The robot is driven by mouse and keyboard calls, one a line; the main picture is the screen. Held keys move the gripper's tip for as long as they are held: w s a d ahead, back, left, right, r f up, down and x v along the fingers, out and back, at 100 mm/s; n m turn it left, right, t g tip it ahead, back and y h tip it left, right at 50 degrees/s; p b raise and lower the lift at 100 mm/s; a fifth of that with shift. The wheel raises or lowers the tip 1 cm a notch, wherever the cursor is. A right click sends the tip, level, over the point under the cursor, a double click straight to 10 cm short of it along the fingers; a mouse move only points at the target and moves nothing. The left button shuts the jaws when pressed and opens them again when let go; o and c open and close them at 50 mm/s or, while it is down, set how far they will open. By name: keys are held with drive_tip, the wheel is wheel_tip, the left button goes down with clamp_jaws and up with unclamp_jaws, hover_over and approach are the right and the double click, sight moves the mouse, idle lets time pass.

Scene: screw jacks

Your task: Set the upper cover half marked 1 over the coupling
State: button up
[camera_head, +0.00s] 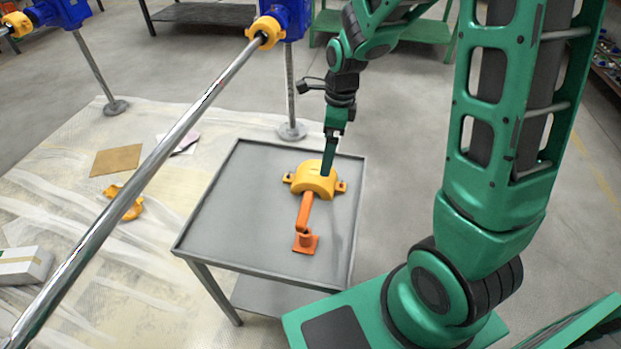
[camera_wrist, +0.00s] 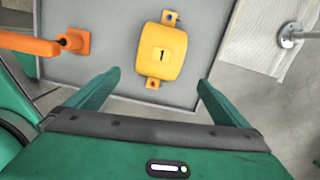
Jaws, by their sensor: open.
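The yellow upper cover half (camera_head: 312,181) lies on the grey tray table, rounded side up, with a bolt lug at each end. In the wrist view the cover half (camera_wrist: 162,52) shows a "1" on its top. My gripper (camera_head: 326,172) points down at the cover half in the head view. In the wrist view its two fingers (camera_wrist: 158,82) are spread wide and empty, with the cover half ahead of them. A yellow collar (camera_head: 265,33) sits where the long steel shaft meets a blue gearbox; the coupling itself cannot be made out clearly.
An orange handled piece with a square foot (camera_head: 306,243) stands on the tray table (camera_head: 222,215) in front of the cover half. The steel shaft (camera_head: 150,165) crosses above the floor at left. Another yellow piece (camera_head: 122,203) and a cardboard sheet (camera_head: 116,160) lie on the floor sheeting.

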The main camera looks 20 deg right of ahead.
sight(316, 170)
drive_tip(key=shift+w+a+f+m, duration=0.5)
drive_tip(key=shift+a+f, duration=0.15)
drive_tip(key=shift+a, duration=0.15)
drive_tip(key=shift+w+a+f, duration=0.15)
drive_tip(key=shift+a+f, duration=0.1)
drive_tip(key=shift+f, duration=1.55)
drive_tip(key=shift+w+a+f, duration=0.15)
drive_tip(key=shift+a+f, duration=0.05)
drive_tip(key=shift+f, duration=1.55)
drive_tip(key=shift+w+a+f, duration=0.15)
drive_tip(key=shift+a+f, duration=0.1)
drive_tip(key=shift+f, duration=1.55)
drive_tip(key=c, duration=1.4)
